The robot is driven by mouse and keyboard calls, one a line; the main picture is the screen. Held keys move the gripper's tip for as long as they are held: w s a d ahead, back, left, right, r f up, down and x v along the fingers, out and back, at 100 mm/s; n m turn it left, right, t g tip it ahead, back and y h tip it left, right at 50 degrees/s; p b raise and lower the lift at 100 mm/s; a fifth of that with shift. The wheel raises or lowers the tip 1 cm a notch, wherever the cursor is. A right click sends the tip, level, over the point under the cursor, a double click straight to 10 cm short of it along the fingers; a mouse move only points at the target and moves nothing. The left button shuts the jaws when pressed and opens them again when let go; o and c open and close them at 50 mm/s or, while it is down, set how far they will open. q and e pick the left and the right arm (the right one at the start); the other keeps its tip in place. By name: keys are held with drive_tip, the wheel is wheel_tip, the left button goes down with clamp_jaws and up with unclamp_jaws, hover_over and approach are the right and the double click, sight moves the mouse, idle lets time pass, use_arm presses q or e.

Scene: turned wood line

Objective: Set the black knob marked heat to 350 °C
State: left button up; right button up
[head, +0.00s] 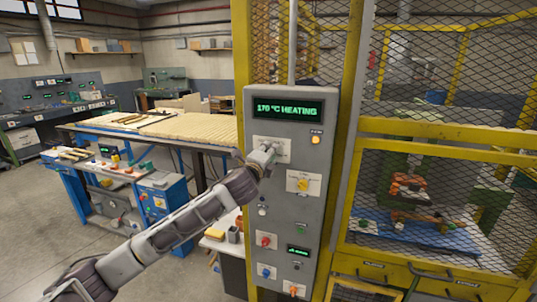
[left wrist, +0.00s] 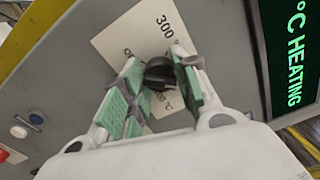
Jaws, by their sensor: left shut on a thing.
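The black knob (left wrist: 160,74) sits on a white label plate on the grey control panel, between my fingers in the left wrist view. The plate (left wrist: 128,38) reads 300 near its upper edge; other marks are partly covered. My left gripper (left wrist: 150,88) is shut on the knob. In the head view my left gripper (head: 262,160) reaches the upper left of the panel (head: 318,215) and hides the knob. The green display (head: 288,109) at the panel top reads 170 °C HEATING. The knob's exact pointer angle cannot be told. My right gripper is not in view.
Below on the panel are a yellow knob (head: 303,184), a red knob (head: 265,241), a blue knob (head: 264,271) and a small display (head: 298,251). An amber lamp (head: 315,140) glows. A yellow mesh cage (head: 440,180) stands right; a wooden-topped bench (head: 190,126) stands left.

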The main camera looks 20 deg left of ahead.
use_arm(q)
drive_tip(key=shift+f, duration=0.2)
drive_tip(key=o, duration=1)
drive_tip(key=shift+o, duration=0.2)
drive_tip(key=shift+r, duration=0.1)
drive_tip(key=shift+s, duration=0.15)
drive_tip(key=s, duration=1.1)
drive_tip(key=shift+s+a, duration=0.2)
drive_tip(key=shift+s, duration=0.15)
